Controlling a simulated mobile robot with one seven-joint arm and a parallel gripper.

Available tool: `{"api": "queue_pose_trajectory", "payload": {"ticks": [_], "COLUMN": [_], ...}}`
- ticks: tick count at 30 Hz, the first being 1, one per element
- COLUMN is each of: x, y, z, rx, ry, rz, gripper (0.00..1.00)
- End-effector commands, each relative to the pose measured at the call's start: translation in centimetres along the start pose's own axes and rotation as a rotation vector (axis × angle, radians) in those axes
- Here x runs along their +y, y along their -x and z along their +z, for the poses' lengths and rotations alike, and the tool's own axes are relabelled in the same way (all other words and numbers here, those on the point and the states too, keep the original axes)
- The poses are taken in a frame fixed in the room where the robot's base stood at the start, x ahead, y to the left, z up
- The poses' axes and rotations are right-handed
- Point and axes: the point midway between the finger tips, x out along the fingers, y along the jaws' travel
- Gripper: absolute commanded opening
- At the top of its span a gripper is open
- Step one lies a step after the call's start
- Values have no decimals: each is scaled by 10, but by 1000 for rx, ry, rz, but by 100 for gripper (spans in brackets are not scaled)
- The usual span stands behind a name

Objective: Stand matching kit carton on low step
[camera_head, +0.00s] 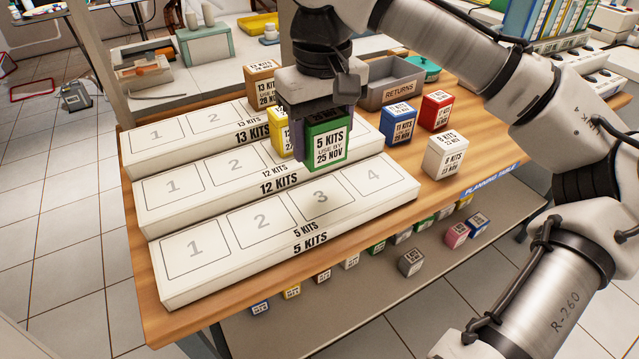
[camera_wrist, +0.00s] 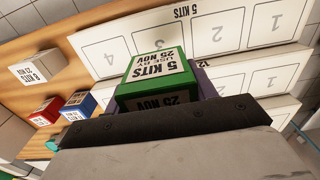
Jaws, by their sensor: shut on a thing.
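My gripper (camera_head: 318,108) is shut on a green carton (camera_head: 327,143) labelled "5 KITS, USE BY 25 NOV". It holds the carton upright above the stepped stand, over the right part of the middle step. In the wrist view the green carton (camera_wrist: 158,72) shows in front of the jaws. The low step (camera_head: 290,245), labelled "5 KITS", is the front one, with outlined places 1 to 4, all empty. It also shows in the wrist view (camera_wrist: 185,15) beyond the carton.
The middle step (camera_head: 215,190) reads "12 KITS" and the back step (camera_head: 190,145) "13 KITS". A yellow carton (camera_head: 278,130) and a brown carton (camera_head: 262,82) stand behind. Blue (camera_head: 398,124), red (camera_head: 436,110) and white (camera_head: 445,156) cartons stand right on the table. A grey RETURNS tray (camera_head: 388,82) is behind.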

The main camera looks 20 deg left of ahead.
Motion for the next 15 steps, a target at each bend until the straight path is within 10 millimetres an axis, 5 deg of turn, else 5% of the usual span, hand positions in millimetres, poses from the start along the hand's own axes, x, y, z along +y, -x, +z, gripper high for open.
{"api": "queue_pose_trajectory", "payload": {"ticks": [3,15], "x": [0,1], "y": [-26,-66], "z": [0,0], "rx": [-1,-2], "ry": [-1,-2], "rz": [1,1], "gripper": [33,33]}}
